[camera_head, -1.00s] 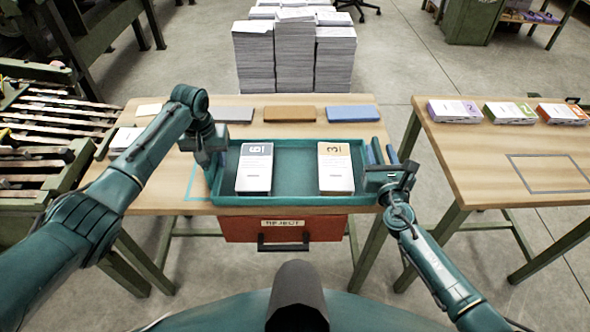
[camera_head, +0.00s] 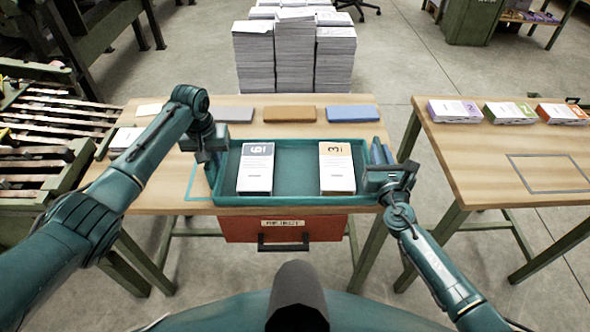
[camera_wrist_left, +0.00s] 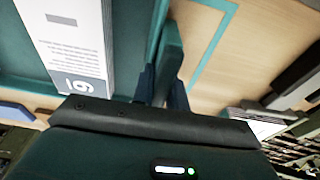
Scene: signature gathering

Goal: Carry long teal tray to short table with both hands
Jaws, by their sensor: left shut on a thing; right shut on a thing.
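The long teal tray (camera_head: 296,200) lies at the front of the wooden table in front of me, or just above it; I cannot tell which. It holds a stack marked 6 (camera_head: 255,170) at its left and a stack marked 3 (camera_head: 337,168) at its right. My left gripper (camera_head: 212,162) is shut on the tray's left end; the left wrist view shows the fingers (camera_wrist_left: 163,85) closed at the tray wall. My right gripper (camera_head: 381,172) is shut on the tray's right end, and it hides that end. The shorter table (camera_head: 470,160) stands at the right, with an outlined rectangle (camera_head: 549,173) on its top.
Three stacks, purple (camera_head: 454,111), green (camera_head: 510,113) and orange (camera_head: 563,114), stand along the right table's back. A floor gap separates the tables. Grey, brown (camera_head: 282,114) and blue pads lie behind the tray. A red REJECT drawer (camera_head: 284,229) hangs below. A roller conveyor (camera_head: 50,130) is at left.

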